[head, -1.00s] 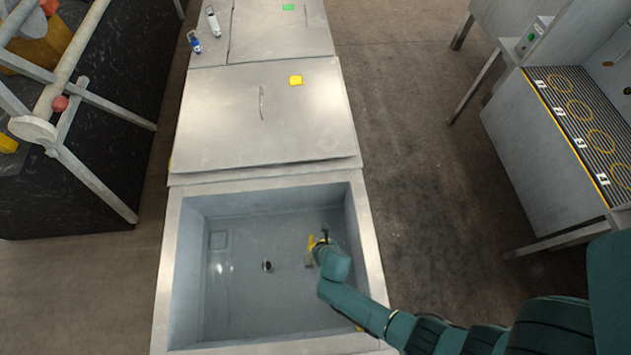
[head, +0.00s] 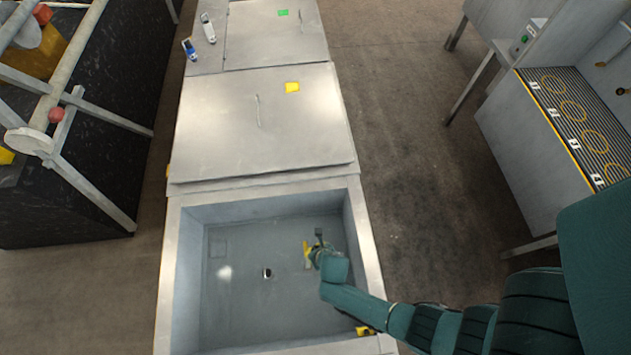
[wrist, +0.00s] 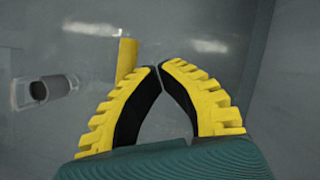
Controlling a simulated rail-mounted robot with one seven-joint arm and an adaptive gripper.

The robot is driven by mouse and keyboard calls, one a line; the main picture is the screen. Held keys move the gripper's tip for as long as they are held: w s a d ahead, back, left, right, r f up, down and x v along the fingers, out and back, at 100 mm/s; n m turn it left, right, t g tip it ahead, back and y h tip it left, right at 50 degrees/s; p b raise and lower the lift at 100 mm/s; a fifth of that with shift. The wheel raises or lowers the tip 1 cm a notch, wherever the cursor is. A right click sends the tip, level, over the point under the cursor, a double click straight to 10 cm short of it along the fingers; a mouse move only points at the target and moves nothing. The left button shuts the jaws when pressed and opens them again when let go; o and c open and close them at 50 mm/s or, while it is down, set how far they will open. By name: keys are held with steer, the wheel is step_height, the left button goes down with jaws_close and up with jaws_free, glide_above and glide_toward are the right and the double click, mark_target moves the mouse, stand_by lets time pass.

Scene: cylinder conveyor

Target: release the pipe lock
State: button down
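My gripper (head: 312,254) is low inside the grey sink-like basin (head: 180,285), right of its middle. In the wrist view its yellow-and-black fingers (wrist: 159,67) bow outward and their tips come together, with nothing visible between them. A yellow upright piece (wrist: 126,58) stands just beyond the left finger, apart from or barely beside it; I cannot tell if they touch. A short open grey pipe end (wrist: 45,91) is farther left; it also shows on the basin floor in the head view (head: 267,273). No part is clearly recognizable as the pipe lock.
Two small bottles (head: 208,28) stand farther back. A pipe frame with red knobs (head: 56,115) is at left. A bench with yellow rings (head: 571,112) is at right. Basin walls surround my gripper.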

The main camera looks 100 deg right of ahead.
steer(key=s+r+p, duration=0.6)
steer(key=s+r, duration=0.2)
steer(key=shift+s, duration=0.2)
steer(key=shift+d+r, duration=0.1)
stand_by(0.6)
